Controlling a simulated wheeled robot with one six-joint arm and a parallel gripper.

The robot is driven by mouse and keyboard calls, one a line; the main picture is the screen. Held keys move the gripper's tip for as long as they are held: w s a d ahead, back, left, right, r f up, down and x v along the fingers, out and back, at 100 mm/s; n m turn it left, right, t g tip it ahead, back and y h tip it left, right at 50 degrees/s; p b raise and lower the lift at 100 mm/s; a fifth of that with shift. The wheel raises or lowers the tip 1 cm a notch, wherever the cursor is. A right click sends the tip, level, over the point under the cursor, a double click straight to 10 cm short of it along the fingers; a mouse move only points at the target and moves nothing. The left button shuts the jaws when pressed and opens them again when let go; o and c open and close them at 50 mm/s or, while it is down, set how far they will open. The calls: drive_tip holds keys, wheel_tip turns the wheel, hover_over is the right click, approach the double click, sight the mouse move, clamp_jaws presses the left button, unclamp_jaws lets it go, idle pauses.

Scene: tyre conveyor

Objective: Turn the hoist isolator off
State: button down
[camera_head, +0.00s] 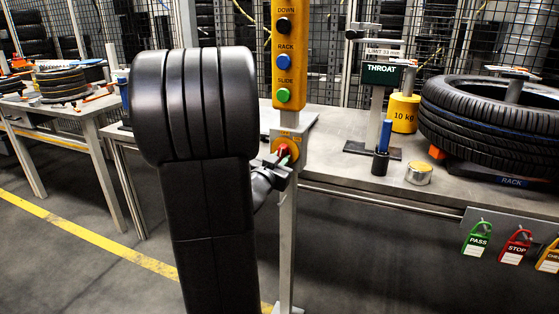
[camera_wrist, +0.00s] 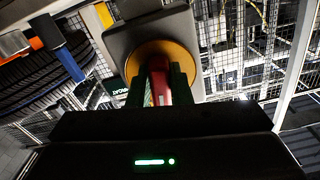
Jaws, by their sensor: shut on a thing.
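The hoist isolator (camera_head: 284,144) is a red handle on a round yellow plate, low on the post under the yellow pendant. In the wrist view its yellow disc (camera_wrist: 145,58) sits on a grey box, and the red handle (camera_wrist: 160,84) stands between my fingers. My gripper (camera_head: 280,164) reaches the handle from the left and is shut on it. In the wrist view my gripper (camera_wrist: 159,85) has one dark finger on each side of the handle. The handle's exact angle is hard to tell, as the fingers hide part of it.
The yellow pendant (camera_head: 289,55) with DOWN, RACK and SLIDE buttons is just above the isolator. A tyre (camera_head: 490,125), a THROAT gauge (camera_head: 382,75), a 10 kg weight (camera_head: 405,112) and a tin (camera_head: 419,174) stand on the bench at right. Coloured padlock tags (camera_head: 477,240) hang from its front.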

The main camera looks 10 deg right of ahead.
drive_tip(key=shift+d+r+n+p, duration=0.1)
drive_tip(key=shift+r+n+p, duration=0.05)
drive_tip(key=shift+n+p, duration=0.8)
drive_tip(key=shift+f+n+p, duration=0.2)
drive_tip(key=shift+n+p, duration=0.1)
drive_tip(key=shift+n, duration=0.05)
drive_tip(key=c, duration=1.3)
unclamp_jaws()
drive_tip(key=shift+s, duration=0.1)
drive_tip(key=p+v, duration=0.1)
drive_tip(key=v, duration=1.2)
drive_tip(key=shift+s+a+p, duration=0.25)
drive_tip(key=shift+s+p, duration=0.05)
drive_tip(key=shift+p, duration=0.05)
